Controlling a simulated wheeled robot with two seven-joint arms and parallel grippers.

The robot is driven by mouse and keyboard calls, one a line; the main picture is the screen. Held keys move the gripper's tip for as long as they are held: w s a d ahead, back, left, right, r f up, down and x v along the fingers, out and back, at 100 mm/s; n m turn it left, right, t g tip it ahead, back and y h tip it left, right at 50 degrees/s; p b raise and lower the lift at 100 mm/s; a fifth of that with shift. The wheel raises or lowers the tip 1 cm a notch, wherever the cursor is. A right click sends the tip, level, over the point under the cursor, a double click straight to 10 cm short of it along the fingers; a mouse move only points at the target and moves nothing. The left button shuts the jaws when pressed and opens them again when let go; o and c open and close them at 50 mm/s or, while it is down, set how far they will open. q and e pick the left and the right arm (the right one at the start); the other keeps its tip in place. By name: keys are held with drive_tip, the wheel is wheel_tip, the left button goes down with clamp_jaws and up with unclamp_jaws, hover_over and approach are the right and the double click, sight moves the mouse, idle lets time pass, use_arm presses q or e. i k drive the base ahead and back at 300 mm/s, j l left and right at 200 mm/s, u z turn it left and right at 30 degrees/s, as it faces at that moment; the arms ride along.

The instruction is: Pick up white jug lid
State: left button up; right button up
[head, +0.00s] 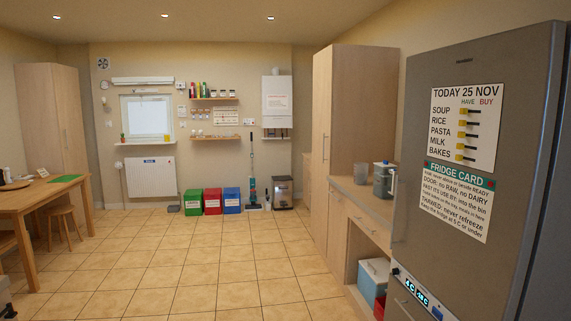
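No separate white jug lid can be made out in the head view. A jug-like container (382,181) with a pale top and handle stands on the right-hand counter (367,197), partly cut off by the fridge. I cannot tell whether its pale top is a lid. A grey translucent beaker (360,173) stands to its left. Some small items lie on the wooden table at the left, too small to tell apart. Neither of my grippers is in view.
The wooden table (28,197) with stools (64,222) stands at the left. A grey fridge (470,90) fills the right side. Green, red and blue bins (212,202) stand by the back wall. The tiled floor (190,255) between is clear.

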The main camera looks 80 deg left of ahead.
sight(384, 163)
drive_tip(key=u, duration=1.85)
drive_tip(key=i+j+u, duration=0.3)
drive_tip(key=i, duration=0.35)
drive_tip(key=i+j+u, duration=0.35)
drive_tip(key=i, duration=0.3)
drive_tip(key=i+u, duration=0.3)
drive_tip(key=i, duration=0.35)
drive_tip(key=i+z, duration=0.2)
drive_tip(key=i, duration=0.25)
drive_tip(key=i+j+z, duration=0.2)
drive_tip(key=i, duration=0.3)
drive_tip(key=i+j+z, duration=0.2)
drive_tip(key=i, duration=0.25)
drive_tip(key=i+j+z, duration=0.2)
drive_tip(key=i, duration=0.25)
